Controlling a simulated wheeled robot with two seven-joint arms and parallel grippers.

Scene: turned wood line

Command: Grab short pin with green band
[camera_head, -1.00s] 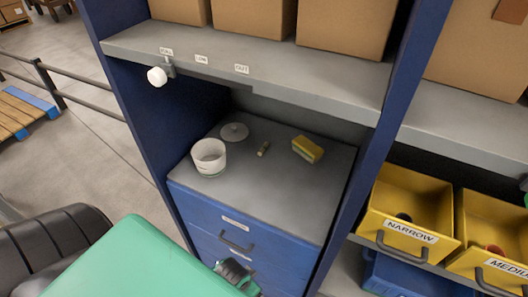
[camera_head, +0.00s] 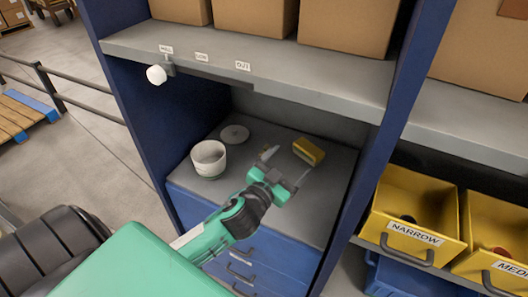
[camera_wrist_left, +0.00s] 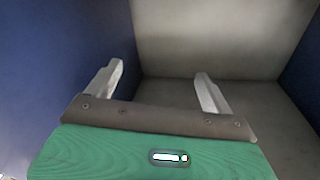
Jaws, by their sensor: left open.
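My left gripper (camera_head: 287,165) reaches over the grey top of the blue drawer cabinet. In the left wrist view its two pale fingers (camera_wrist_left: 160,88) stand wide apart with nothing between them. The short pin cannot be made out now in either view. The gripper's left finger covers the spot in the head view where a small, short cylinder lay a second ago, so it may be hidden there. My right gripper is not in view.
A white cup (camera_head: 208,158) and a flat grey disc (camera_head: 235,133) stand left of the gripper. A yellow sponge-like block (camera_head: 308,151) lies just behind it. Blue uprights flank the bay, and a grey shelf (camera_head: 250,73) overhangs it. Yellow bins (camera_head: 415,203) stand at right.

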